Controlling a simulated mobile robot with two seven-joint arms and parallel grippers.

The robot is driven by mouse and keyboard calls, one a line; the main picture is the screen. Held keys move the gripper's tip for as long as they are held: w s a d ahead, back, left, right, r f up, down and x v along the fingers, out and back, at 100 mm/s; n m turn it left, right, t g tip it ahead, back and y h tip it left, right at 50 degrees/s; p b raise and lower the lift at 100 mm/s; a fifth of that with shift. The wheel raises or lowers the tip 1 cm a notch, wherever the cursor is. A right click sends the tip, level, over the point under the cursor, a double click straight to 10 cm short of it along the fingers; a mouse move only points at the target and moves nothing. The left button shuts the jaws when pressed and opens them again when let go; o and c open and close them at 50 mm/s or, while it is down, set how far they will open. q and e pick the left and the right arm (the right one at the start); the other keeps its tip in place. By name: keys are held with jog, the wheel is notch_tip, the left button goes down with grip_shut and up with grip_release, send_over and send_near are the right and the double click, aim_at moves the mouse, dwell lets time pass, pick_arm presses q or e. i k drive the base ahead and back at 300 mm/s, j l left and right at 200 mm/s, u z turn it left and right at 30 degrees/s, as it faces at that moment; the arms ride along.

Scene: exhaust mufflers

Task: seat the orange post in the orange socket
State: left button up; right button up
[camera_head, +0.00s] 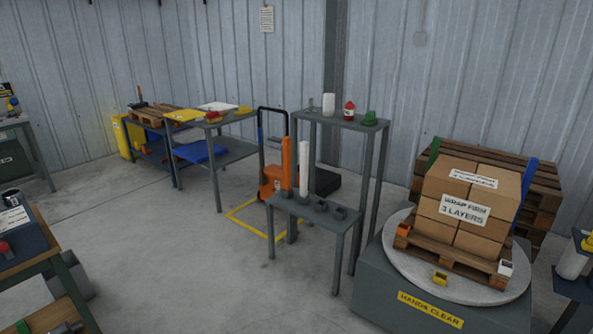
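The orange post (287,164) stands upright at the left end of a small grey stand (312,222), beside a white post (304,168). Both seem to rise from holders on the stand top; two more dark holders (338,212) to their right look empty. The orange socket (403,229) is a small open block at the left corner of the wooden pallet (450,258) on the round turntable (400,262). No post stands in it. Neither of my grippers is in view.
Stacked cartons (466,208) fill the pallet. A yellow socket (440,278) and a white socket (505,268) sit at its near side; green (434,151) and blue (528,176) posts stand behind. A taller grey table (340,122) is behind the stand. Floor (225,275) left of the stand is clear.

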aim_at(462, 215)
jog(key=i+j+z, duration=0.15)
jog(key=i+z, duration=0.25)
jog(key=i+j+z, duration=0.2)
jog(key=z, duration=0.15)
jog(key=i+j+z, duration=0.25)
jog(key=i+j, duration=0.9)
jog(key=j, duration=0.15)
jog(key=i+j, duration=0.45)
jog(key=i+j+z, duration=0.1)
jog(key=i+j, duration=0.3)
jog(key=j, duration=0.25)
